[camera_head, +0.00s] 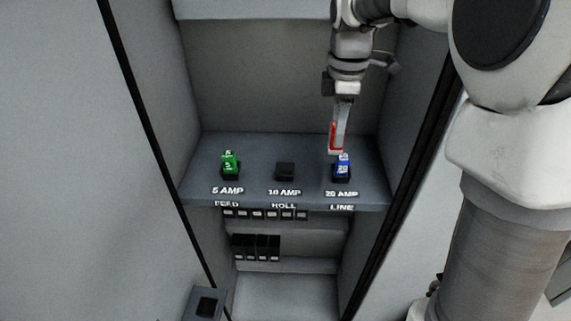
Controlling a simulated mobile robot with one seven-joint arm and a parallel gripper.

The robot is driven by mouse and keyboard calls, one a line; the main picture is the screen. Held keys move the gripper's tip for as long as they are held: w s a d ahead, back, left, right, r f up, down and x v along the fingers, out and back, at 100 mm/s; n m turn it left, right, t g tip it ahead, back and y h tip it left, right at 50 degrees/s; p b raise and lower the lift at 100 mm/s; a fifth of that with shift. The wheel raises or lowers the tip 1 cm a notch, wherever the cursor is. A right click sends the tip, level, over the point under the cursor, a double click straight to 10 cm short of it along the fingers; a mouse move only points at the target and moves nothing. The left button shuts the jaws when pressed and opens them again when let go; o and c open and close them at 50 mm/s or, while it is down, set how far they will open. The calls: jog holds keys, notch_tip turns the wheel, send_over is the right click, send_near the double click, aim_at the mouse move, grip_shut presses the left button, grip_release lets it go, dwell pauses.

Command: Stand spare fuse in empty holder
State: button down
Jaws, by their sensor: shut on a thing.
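My gripper (338,142) points down over the right side of the shelf and is shut on a red fuse (332,138). The fuse looks upright, and the fingers hide part of it. It is above and slightly left of the blue fuse (343,164), marked 20, which stands in the holder over the "20 AMP LINE" label. Whether the two touch cannot be told. The empty black holder (285,172) over "10 AMP ROLL" is in the middle of the shelf (257,178). A green fuse (230,163), marked 5, stands in the left holder over "5 AMP FEED".
Cabinet side walls close in the shelf at left and right. Below it are a row of small dark modules (265,214) and a group of black breakers (256,247). A grey block with a black socket (207,305) is at lower left. The shelf between the holders is clear.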

jog(key=w+a+f, duration=0.1)
jog(key=a+f, duration=0.1)
jog(key=a, duration=0.1)
jog(key=w+a+f+p, duration=0.1)
jog(key=a+f, duration=0.1)
jog(key=a, duration=0.2)
jog(key=w+a+f, duration=0.1)
jog(key=a+f, duration=0.1)
jog(key=a, duration=0.1)
jog(key=shift+w+a+f, duration=0.2)
jog(key=shift+a+f, duration=0.15)
jog(key=shift+f, duration=0.05)
jog(key=shift+f+p, duration=0.5)
jog(key=shift+f, duration=1.4)
jog(key=shift+f, duration=0.2)
jog(key=c, duration=0.5)
grip_release()
